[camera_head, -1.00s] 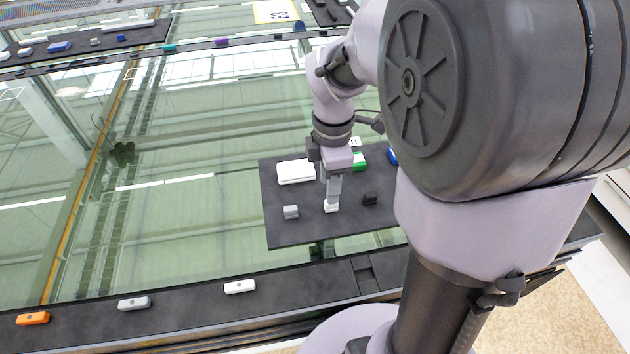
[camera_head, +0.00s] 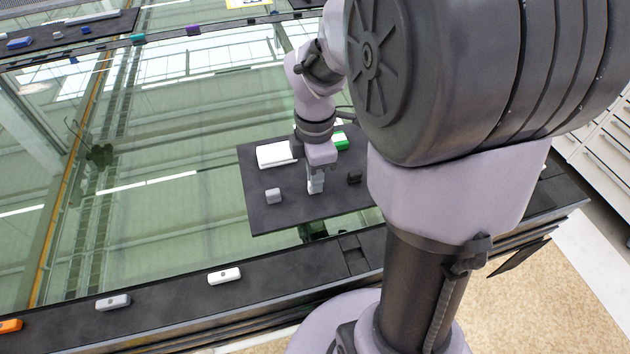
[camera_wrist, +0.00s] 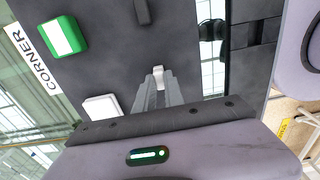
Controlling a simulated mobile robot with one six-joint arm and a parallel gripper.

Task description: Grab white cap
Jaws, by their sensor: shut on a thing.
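The white cap is a small white piece at the tips of my gripper (camera_head: 315,188), over the dark mat (camera_head: 290,217). In the wrist view the white cap (camera_wrist: 161,75) shows at the far end of the grey fingers of my gripper (camera_wrist: 157,84). The fingers are shut on it and hide part of it. I cannot tell whether the cap touches the mat or is just above it.
On the mat, a light grey block (camera_head: 273,196) is left of my gripper and a black block (camera_head: 354,177) right. A white box (camera_head: 275,155) and green block (camera_head: 341,141) are behind. A white piece (camera_head: 224,275) lies on the front ledge.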

